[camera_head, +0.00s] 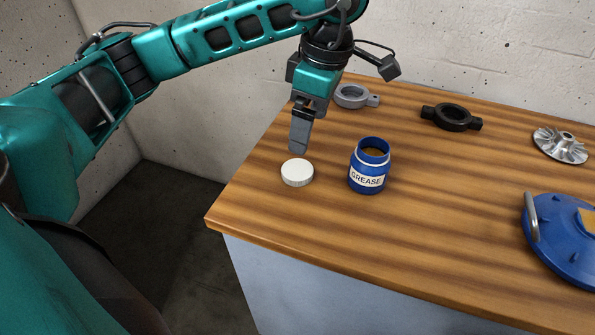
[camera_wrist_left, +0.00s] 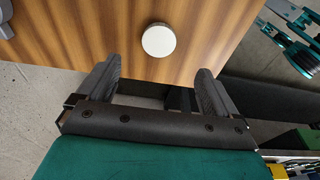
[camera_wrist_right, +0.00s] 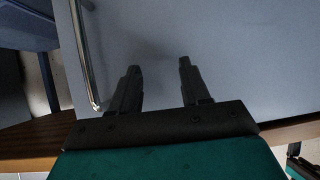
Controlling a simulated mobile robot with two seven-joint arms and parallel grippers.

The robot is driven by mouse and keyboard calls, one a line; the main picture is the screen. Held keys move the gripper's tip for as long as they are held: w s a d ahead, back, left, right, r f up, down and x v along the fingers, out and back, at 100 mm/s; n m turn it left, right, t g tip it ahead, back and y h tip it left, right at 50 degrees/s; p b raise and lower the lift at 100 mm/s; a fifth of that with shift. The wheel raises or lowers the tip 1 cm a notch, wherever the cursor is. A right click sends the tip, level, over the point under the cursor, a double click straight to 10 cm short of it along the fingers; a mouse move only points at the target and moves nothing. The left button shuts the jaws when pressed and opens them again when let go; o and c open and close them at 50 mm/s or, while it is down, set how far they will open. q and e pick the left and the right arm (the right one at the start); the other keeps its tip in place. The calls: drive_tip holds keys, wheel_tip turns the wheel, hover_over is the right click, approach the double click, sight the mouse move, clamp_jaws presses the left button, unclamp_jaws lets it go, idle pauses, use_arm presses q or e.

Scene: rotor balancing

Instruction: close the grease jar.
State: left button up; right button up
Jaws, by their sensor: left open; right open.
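The grease jar (camera_head: 368,168) is a blue jar labelled GREASE. It stands upright and open on the wooden table, with brown grease showing inside. A white ribbed lid (camera_head: 297,173) lies flat on the table just left of the jar, apart from it. My left gripper (camera_head: 299,148) points down above and slightly behind the lid, open and empty. In the left wrist view the lid (camera_wrist_left: 159,40) shows ahead of the spread fingers (camera_wrist_left: 158,82). My right gripper (camera_wrist_right: 158,66) is open and empty, in its own wrist view only, facing a pale grey surface. The jar is not in either wrist view.
A grey ring clamp (camera_head: 352,97) and a black ring clamp (camera_head: 451,117) lie at the back. A metal impeller (camera_head: 561,146) and a blue round cover with a handle (camera_head: 572,245) are at the right. The table's front left corner (camera_head: 212,222) is near the lid.

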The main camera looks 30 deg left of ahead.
use_arm(q)
drive_tip(key=b, duration=0.1)
hover_over(298, 169)
drive_tip(key=d, duration=0.1)
drive_tip(key=f, duration=0.4)
drive_tip(key=shift+w+d+f, duration=0.1)
drive_tip(key=shift+d+f, duration=0.1)
drive_tip(key=shift+f, duration=0.4)
drive_tip(key=f, duration=0.2)
drive_tip(key=a+f+b, duration=0.1)
drive_tip(key=f, duration=0.2)
drive_tip(key=shift+a+f, duration=0.1)
drive_tip(key=c, duration=1.2)
